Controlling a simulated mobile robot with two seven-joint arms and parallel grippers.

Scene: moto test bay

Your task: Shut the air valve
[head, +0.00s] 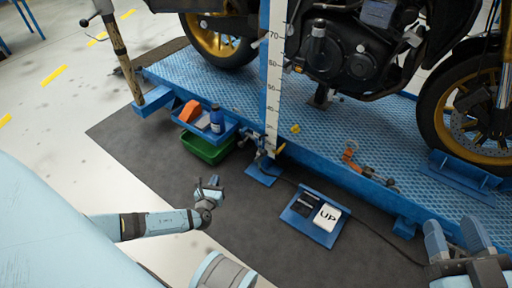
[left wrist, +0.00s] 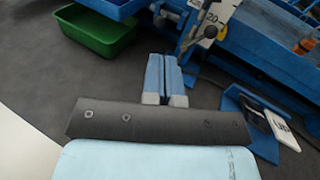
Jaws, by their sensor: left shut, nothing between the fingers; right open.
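A cluster of small valve-like fittings (head: 265,155) sits at the foot of the white measuring post, on the lift's front edge. In the left wrist view, a lever with a dark ball end (left wrist: 211,31) shows there, beside the post. The parts are too small to tell which is the air valve or how its handle is set. My left gripper (head: 213,182) is shut and empty, in front of the fittings and apart from them; its blue fingers (left wrist: 162,75) show together in the left wrist view. My right gripper (head: 452,228) is open and empty at the lower right.
A motorcycle (head: 345,60) stands on the blue lift (head: 375,135). A blue tray (head: 228,130) with a bottle and an orange item is above a green bin (head: 206,150). A pedal plate marked UP (head: 312,232) lies on the dark mat (head: 165,165), with a cable nearby.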

